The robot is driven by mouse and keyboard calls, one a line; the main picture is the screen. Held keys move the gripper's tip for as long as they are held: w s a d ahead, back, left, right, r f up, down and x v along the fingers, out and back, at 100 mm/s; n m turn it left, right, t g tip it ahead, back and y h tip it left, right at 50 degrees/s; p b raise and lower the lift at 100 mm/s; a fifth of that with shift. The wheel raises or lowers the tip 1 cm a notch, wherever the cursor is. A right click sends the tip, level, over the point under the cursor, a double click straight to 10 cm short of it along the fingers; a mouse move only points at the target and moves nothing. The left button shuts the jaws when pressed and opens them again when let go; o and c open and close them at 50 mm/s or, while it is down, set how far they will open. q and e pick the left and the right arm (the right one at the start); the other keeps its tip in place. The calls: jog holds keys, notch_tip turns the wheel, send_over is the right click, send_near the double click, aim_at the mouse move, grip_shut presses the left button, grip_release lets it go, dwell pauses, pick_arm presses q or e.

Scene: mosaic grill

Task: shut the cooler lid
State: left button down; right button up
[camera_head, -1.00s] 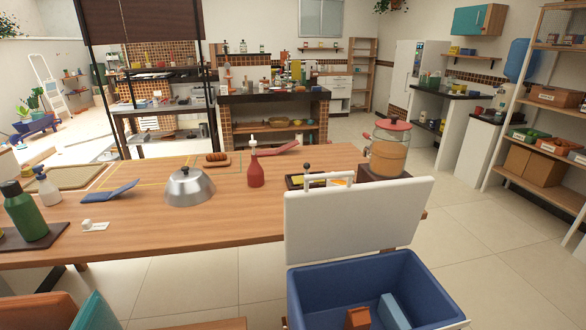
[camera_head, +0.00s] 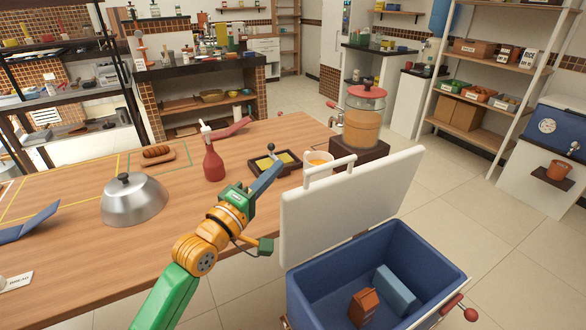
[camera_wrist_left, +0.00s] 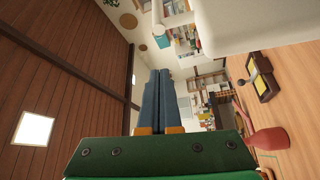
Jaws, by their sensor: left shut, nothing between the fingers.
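The cooler (camera_head: 445,262) stands at the lower right in the head view, white outside and blue inside. Its white lid (camera_head: 355,208) is open, standing up and leaning back toward the table, with a handle (camera_head: 330,172) on its top edge. My left gripper (camera_head: 279,166) is shut and empty, above the table just left of the lid, apart from it as far as I can tell. In the left wrist view its blue-grey fingers (camera_wrist_left: 158,75) are together, and a white panel, apparently the lid (camera_wrist_left: 250,25), fills the upper right. My right gripper is not in view.
A blue block (camera_head: 396,290) and an orange-brown block (camera_head: 364,306) lie inside the cooler. Behind the lid, the wooden table (camera_head: 105,262) holds a drink dispenser (camera_head: 362,125), a cup (camera_head: 318,160), a dark tray (camera_head: 262,168), a red bottle (camera_head: 213,162) and a metal dome (camera_head: 133,202).

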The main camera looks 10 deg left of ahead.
aim_at(295, 189)
pick_arm(q)
jog(key=d, duration=0.1)
jog(key=w+d+p, duration=0.2)
jog(key=shift+d+f, duration=0.15)
jog(key=shift+d, duration=0.2)
jog(key=shift+s+d+f, duration=0.1)
jog(key=shift+s+d, duration=0.2)
jog(key=shift+s, duration=0.1)
jog(key=shift+w+f, duration=0.15)
